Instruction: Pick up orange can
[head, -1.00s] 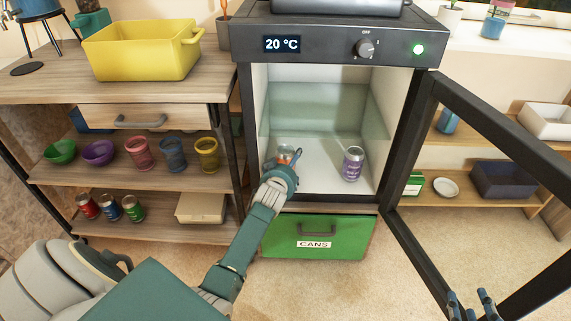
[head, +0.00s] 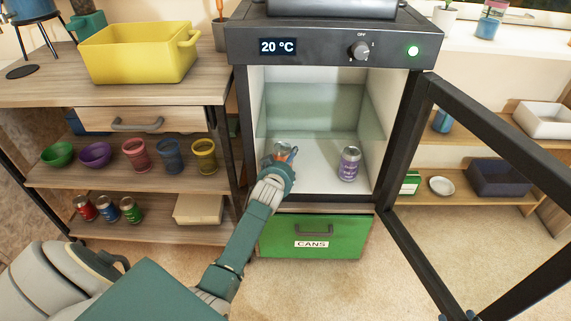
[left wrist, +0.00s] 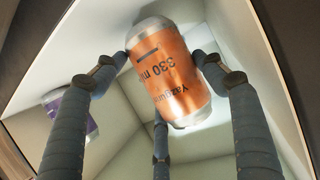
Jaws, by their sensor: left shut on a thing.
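The orange can (left wrist: 172,75) fills the upper middle of the left wrist view, with its printing upside down. My left gripper (left wrist: 165,68) is shut on it, with fingers on both sides and one behind. In the head view my left gripper (head: 281,160) is inside the open fridge at its left, and only a small part of the can (head: 283,149) shows there. I cannot tell whether the can touches the fridge floor. The tips of my right gripper (head: 457,317) just show at the bottom edge, too little to judge.
A purple can (head: 349,164) stands to the right in the fridge (head: 318,185); it also shows in the left wrist view (left wrist: 72,115). The fridge door (head: 492,118) stands open to the right. A green drawer (head: 280,236) marked CANS is below. Shelves with cups and cans (head: 105,208) stand left.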

